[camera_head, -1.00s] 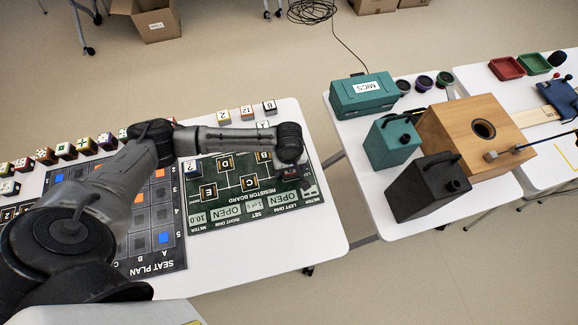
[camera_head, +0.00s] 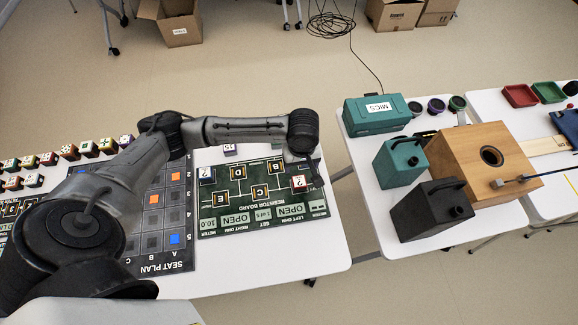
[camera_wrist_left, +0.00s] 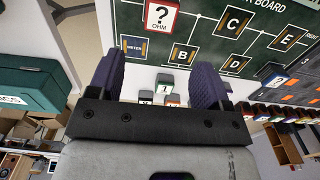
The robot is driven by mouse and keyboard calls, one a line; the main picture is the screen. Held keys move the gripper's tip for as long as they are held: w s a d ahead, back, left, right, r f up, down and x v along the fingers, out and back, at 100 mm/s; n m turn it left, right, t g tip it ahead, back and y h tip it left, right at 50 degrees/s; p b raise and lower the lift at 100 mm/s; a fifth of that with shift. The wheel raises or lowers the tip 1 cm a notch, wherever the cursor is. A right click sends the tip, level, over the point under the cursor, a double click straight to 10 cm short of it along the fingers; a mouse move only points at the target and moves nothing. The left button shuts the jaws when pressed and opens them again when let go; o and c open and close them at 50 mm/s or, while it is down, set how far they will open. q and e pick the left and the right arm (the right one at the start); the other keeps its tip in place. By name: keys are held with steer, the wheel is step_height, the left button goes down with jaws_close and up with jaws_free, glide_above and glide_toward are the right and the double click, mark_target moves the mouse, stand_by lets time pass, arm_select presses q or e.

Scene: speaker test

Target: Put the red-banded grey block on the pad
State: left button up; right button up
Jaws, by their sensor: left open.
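In the head view my left gripper (camera_head: 306,158) points down at the far right corner of the resistor board (camera_head: 236,219). In the left wrist view it (camera_wrist_left: 158,75) is open, with nothing held between its fingers. Small blocks stand beyond the board, seen between and below the fingertips: a green-marked one (camera_wrist_left: 164,83) and a grey one with a reddish band (camera_wrist_left: 173,99), partly hidden by my gripper. I cannot tell for sure that this is the red-banded grey block. I cannot single out the pad. My right gripper is not in view.
A red-framed question-mark tile (camera_head: 300,183) lies on the board near my gripper. The seat plan mat (camera_head: 160,222) lies left of it. A purple-marked block (camera_head: 230,149) stands behind the board. A teal MICS box (camera_head: 377,114) and a wooden box (camera_head: 484,160) stand on the table to the right.

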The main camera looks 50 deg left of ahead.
arm_select(q)
steer(key=s+d+f+m+t+h, duration=0.25)
steer(key=s+d+f+m, duration=0.25)
steer(key=s+d+m, duration=0.55)
steer(key=s+a+m+t+y, duration=0.1)
steer(key=s+a+m+y, duration=0.1)
steer(key=s, duration=1)
steer(key=shift+s+a+m, duration=0.25)
steer(key=shift+a+m, duration=0.3)
steer(key=shift+a, duration=0.65)
